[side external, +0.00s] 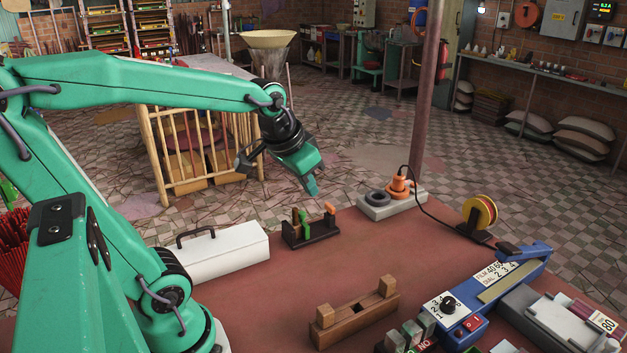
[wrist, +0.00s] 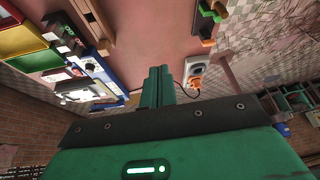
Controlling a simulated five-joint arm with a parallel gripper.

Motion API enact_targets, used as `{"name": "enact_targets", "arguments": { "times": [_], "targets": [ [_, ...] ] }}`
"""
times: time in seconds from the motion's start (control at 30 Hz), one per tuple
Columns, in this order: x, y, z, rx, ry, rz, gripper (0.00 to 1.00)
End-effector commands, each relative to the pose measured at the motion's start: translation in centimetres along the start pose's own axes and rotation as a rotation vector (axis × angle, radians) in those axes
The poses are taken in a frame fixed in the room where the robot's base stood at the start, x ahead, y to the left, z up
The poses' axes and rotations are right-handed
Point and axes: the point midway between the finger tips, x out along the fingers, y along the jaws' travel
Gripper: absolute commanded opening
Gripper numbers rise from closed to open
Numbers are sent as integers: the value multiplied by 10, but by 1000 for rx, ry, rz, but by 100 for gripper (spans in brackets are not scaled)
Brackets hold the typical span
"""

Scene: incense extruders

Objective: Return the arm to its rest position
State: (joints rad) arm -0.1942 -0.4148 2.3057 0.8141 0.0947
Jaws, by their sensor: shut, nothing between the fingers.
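My arm is green and reaches across the upper left of the side view. My gripper (side external: 312,188) hangs in the air beyond the far edge of the red table (side external: 330,235), tilted downward. Its fingers are shut with nothing between them. In the wrist view the gripper's green fingers (wrist: 158,85) lie side by side, and the table shows beyond them. No object is held.
A white box (side external: 215,255), a dark rack with green and orange tools (side external: 309,228), a wooden block holder (side external: 354,313), an orange device on a grey base (side external: 396,195), a yellow reel (side external: 480,212) and a blue sealer (side external: 490,290) stand on the table. A wooden-railed crate (side external: 190,150) stands behind.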

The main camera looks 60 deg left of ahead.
Motion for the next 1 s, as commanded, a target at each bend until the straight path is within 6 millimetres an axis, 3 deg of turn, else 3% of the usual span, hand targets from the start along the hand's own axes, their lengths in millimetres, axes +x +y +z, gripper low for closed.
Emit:
{"name": "enact_targets", "arguments": {
  "times": [0.2, 0.47, 1.0],
  "targets": [
    [-22, 29, 35, 42, 34, 40, 0],
    [-33, 47, 67, 74, 55, 76, 0],
    [-35, 51, 75, 79, 59, 84, 0]
  ]
}}
